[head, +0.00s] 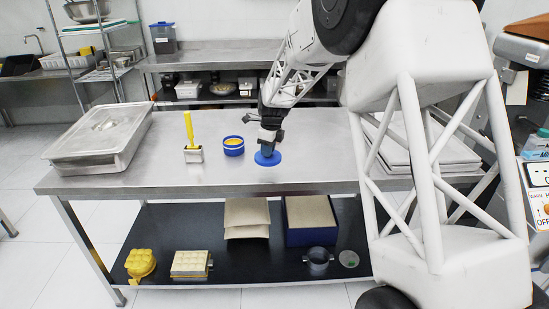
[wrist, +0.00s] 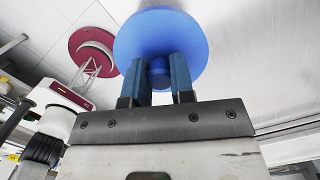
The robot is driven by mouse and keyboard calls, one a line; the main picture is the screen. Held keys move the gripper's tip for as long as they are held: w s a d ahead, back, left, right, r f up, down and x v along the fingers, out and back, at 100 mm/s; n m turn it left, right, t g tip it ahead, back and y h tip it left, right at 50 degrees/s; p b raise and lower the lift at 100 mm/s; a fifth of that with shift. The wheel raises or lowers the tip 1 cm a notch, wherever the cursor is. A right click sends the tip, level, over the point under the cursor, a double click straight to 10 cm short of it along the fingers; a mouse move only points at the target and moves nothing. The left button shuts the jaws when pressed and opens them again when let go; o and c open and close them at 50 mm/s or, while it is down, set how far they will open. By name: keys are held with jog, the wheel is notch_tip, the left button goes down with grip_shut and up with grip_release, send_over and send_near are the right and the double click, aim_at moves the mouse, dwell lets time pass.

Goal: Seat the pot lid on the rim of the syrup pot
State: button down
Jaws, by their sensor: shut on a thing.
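The pot lid (head: 268,160) is a flat blue disc with a small knob. My gripper (head: 267,147) is shut on the knob and holds the lid knob-side up in the head view. The lid also shows in the wrist view (wrist: 160,32), with its knob between my two blue fingers. The syrup pot (head: 233,150) is a short blue round pot with yellow inside, open at the top. It stands on the steel table just left of the lid, apart from it. I cannot tell how high the lid is above the table. The pot does not show in the wrist view.
The steel table (head: 200,178) carries a yellow-handled tool in a small metal holder (head: 194,155) left of the pot. A large lidded steel pan (head: 98,138) is at the far left. Flat trays (head: 455,155) lie at the right behind my arm. The table's front is clear.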

jog(key=w+a+r, duration=0.2)
jog(key=w+a, duration=0.5)
jog(key=w, duration=0.2)
jog(key=w+a+r, duration=0.2)
jog(key=w+a, duration=0.5)
jog(key=w, duration=0.1)
jog(key=shift+w+r, duration=0.25)
jog(key=shift+w, duration=0.1)
jog(key=shift+f, duration=2.5)
jog(key=shift+f, duration=1)
dwell(1.0)
jog(key=c, duration=0.9)
grip_release()
jog(key=shift+r, duration=0.1)
jog(key=shift+s+d+r, duration=0.1)
jog(key=shift+d+r, duration=0.1)
jog(key=shift+r, duration=1.7)
jog(key=shift+s+d+r, duration=0.1)
jog(key=shift+d+r, duration=0.1)
jog(key=shift+r, duration=1.7)
